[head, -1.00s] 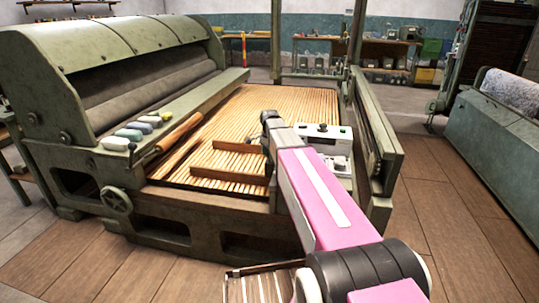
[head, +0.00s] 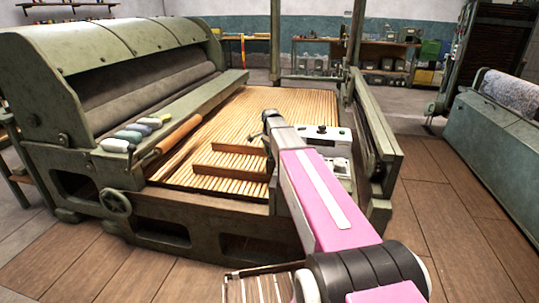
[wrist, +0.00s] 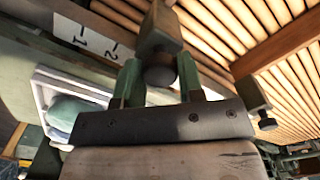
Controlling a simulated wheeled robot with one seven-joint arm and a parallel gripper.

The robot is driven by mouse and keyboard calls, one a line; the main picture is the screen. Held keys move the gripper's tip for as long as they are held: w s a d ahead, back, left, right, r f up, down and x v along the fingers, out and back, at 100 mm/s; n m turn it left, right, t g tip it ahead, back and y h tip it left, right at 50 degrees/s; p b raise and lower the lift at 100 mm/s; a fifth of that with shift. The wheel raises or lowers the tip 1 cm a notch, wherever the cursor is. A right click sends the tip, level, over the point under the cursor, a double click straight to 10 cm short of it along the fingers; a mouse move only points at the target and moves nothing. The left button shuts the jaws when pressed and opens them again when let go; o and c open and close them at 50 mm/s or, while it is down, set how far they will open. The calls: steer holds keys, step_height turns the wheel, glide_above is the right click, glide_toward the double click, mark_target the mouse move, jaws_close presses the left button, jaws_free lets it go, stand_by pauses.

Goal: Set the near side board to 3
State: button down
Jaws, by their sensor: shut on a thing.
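Two brown boards lie across the slatted bed in the head view, the near one (head: 229,173) in front of the far one (head: 238,149). My gripper (wrist: 160,78) is shut on a dark round knob (wrist: 160,73) under an olive block (wrist: 161,28) in the wrist view. Its green fingers stand either side of the knob. A white scale plate (wrist: 90,38) at upper left shows 1 and 2; no 3 is visible. A board (wrist: 280,42) with a second clamp block (wrist: 253,92) shows at the right. In the head view my arm hides the boards' right ends and the knobs.
A white control box (head: 322,136) stands right of my gripper. A green side frame (head: 375,125) rises at the right. The wooden floor (head: 435,200) beyond it is clear.

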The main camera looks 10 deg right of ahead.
steer(key=c, duration=0.8)
jaws_free()
steer(key=shift+o, duration=0.2)
step_height(320, 180, up, 11)
steer(key=shift+f, duration=0.1)
steer(key=shift+s, duration=0.1)
